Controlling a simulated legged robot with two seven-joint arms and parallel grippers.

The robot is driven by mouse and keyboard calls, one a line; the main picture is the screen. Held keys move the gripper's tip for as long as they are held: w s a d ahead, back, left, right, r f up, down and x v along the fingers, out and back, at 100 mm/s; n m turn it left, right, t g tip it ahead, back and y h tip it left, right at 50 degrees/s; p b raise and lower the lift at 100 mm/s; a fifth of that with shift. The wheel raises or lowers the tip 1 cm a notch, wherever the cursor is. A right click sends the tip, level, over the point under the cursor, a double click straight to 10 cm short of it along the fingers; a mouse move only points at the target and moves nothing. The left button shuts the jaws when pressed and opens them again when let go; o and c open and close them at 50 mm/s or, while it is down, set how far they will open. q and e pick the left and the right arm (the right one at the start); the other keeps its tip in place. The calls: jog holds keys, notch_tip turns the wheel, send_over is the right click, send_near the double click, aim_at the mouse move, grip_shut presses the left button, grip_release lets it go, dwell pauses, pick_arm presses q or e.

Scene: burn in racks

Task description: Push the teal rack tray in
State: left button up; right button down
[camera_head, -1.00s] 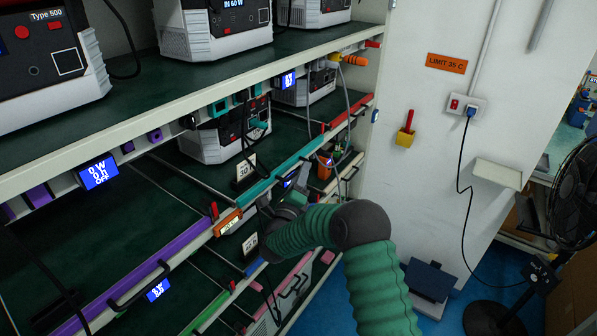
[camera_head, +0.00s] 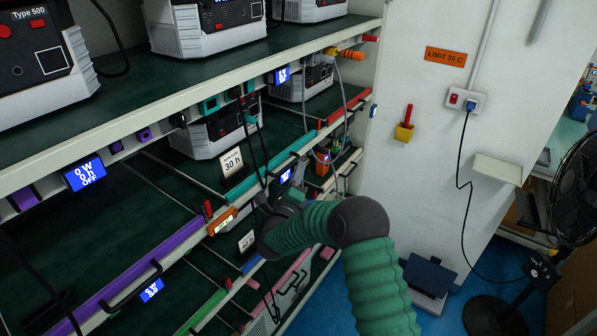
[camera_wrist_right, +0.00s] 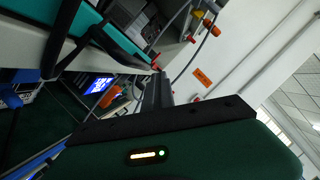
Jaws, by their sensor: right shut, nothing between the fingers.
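The teal tray front (camera_head: 287,158) is a long bar on the middle shelf, between the purple front and the red front. A battery unit (camera_head: 215,137) stands on the shelf behind it. My right gripper (camera_head: 268,200) is at the lower side of the teal front, partly hidden by my own wrist; whether it touches cannot be told. In the right wrist view the teal bar (camera_wrist_right: 100,32) with a dark handle crosses the upper left, and my dark gripper fingers (camera_wrist_right: 158,88) are together and empty. My left gripper is out of view.
Black cables hang in front of the teal front. The purple front (camera_head: 140,272) lies to the left, the red front (camera_head: 345,107) to the right. A white wall with an orange sign (camera_head: 445,57) and a black fan (camera_head: 570,195) stand at right.

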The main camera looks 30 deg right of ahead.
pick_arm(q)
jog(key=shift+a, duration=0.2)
pick_arm(e)
jog(key=shift+a, duration=0.3)
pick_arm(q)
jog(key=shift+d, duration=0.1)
pick_arm(e)
jog(key=shift+d, duration=0.1)
jog(key=c, duration=2.1)
grip_release()
jog(key=shift+d, duration=0.15)
jog(key=o, duration=0.6)
jog(key=shift+d, duration=0.2)
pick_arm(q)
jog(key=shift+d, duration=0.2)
pick_arm(e)
jog(key=shift+a, duration=0.2)
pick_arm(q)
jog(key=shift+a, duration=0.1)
pick_arm(e)
jog(key=shift+a, duration=0.1)
